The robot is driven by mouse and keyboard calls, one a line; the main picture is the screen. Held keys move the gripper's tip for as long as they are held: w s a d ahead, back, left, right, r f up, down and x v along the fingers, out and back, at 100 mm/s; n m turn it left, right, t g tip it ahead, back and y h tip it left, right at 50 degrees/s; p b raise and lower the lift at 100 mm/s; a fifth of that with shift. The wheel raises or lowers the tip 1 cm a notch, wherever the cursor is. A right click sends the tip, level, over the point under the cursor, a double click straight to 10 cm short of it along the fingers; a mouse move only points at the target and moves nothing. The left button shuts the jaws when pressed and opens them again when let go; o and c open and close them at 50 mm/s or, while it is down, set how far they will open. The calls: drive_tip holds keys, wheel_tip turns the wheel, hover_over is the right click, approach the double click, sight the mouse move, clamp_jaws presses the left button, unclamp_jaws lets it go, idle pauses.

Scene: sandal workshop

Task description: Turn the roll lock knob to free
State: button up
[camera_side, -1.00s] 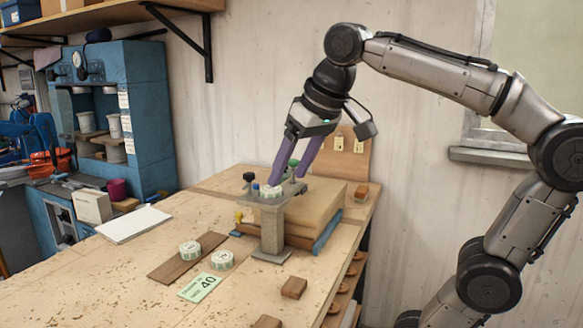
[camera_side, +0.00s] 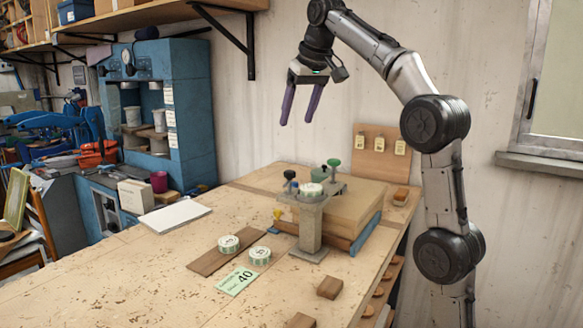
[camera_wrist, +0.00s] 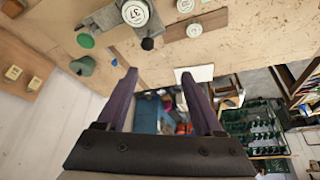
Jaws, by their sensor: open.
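A grey fixture post (camera_side: 310,228) stands on the bench with a round labelled roll (camera_side: 312,189) on top; the wrist view shows this roll (camera_wrist: 135,12) marked 37. The black knob (camera_wrist: 147,44) and green knob (camera_wrist: 85,41) also show in the wrist view. I cannot tell which is the roll lock knob or how it is set. My gripper (camera_side: 296,120) is open and empty, its purple fingers pointing down, above and apart from the fixture.
Two more rolls (camera_side: 229,244) (camera_side: 260,255) sit at a brown board beside a green card (camera_side: 238,280) reading 40. A block stack (camera_side: 350,205) stands behind the post. Wooden blocks (camera_side: 329,287) lie at the front edge.

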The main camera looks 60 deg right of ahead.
sight(290, 171)
drive_tip(key=shift+m+g, duration=0.3)
drive_tip(key=shift+m, duration=0.1)
drive_tip(key=d+x, duration=0.1)
drive_tip(key=x, duration=0.4)
drive_tip(key=d+x, duration=0.1)
drive_tip(key=x, duration=0.5)
drive_tip(key=d+x, duration=0.1)
drive_tip(key=x, duration=0.5)
drive_tip(key=shift+w+r, duration=0.1)
drive_tip(key=shift+r, duration=0.15)
clamp_jaws()
